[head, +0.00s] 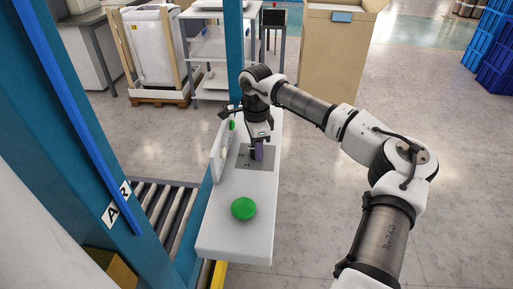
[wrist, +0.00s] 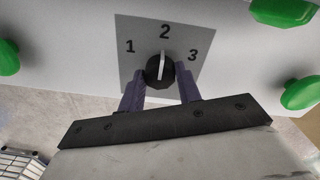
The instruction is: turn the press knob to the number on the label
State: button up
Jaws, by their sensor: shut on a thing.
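The press knob (wrist: 155,72) is round and black with a pale pointer bar, on a grey dial plate (wrist: 130,28) marked 1, 2 and 3. Its pointer stands nearly straight up, toward the 2. My gripper (wrist: 160,84) has its two purple fingers shut on the knob from either side. In the head view my gripper (head: 258,153) reaches down onto the dial plate (head: 240,162) on the white console, and the knob is mostly hidden behind the fingers. I cannot make out a label giving a number in either view.
The white console (head: 230,240) carries a green button (head: 243,208) at its near end. A small upright panel (head: 218,150) stands along its left side, close to my gripper. A blue post (head: 235,60) rises behind, and a roller conveyor (head: 160,215) lies left. Floor to the right is clear.

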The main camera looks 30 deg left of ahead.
dwell(0.3)
jog(key=o, duration=1)
notch_tip(320, 180, up, 14)
jog(key=b, duration=0.2)
jog(key=shift+a, duration=0.15)
jog(key=shift+w, duration=0.1)
